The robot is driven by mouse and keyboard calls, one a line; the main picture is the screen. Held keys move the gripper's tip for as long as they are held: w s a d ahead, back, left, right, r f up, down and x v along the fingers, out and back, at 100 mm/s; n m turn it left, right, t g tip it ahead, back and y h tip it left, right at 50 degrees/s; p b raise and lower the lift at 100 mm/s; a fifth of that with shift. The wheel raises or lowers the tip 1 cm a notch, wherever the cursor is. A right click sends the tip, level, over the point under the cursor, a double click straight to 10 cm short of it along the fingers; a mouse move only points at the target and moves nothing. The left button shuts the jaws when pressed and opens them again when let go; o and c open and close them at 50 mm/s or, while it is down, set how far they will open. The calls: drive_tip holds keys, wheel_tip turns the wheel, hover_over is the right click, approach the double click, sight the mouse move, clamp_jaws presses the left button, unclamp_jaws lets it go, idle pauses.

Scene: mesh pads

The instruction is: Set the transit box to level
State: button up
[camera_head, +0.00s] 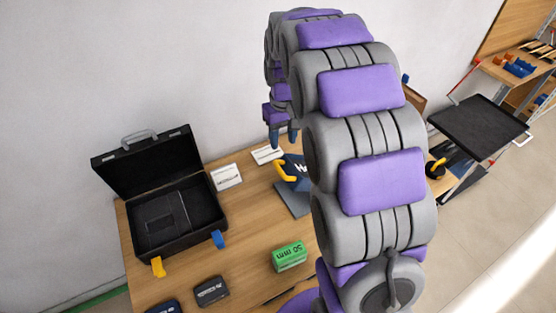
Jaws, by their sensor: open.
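A black hard case (180,238) stands on the left of the wooden table. Its lid (145,160) is raised, with a grey handle on top, and it has a yellow latch (158,267) and a blue latch (218,239) at the front. I cannot tell for certain that this case is the transit box. My gripper (284,138) is right of the case, pointing down with blue fingertips, open. It appears above or behind a dark blue object with a yellow handle (287,173); contact is unclear. My arm hides part of that object.
On the table (245,235) lie a green block marked 50 mm (289,256), a dark box (211,291) and white labelled cards (226,177). A black tray (478,125) stands at the right, beside shelving. A white wall is behind the table.

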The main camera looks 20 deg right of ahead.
drive_tip(key=p, duration=0.1)
approach(278, 166)
wheel_tip(278, 166, down, 9)
drive_tip(key=shift+s+r+b, duration=0.15)
drive_tip(key=shift+b, duration=0.25)
drive_tip(key=shift+t, duration=0.3)
clamp_jaws()
idle(0.3)
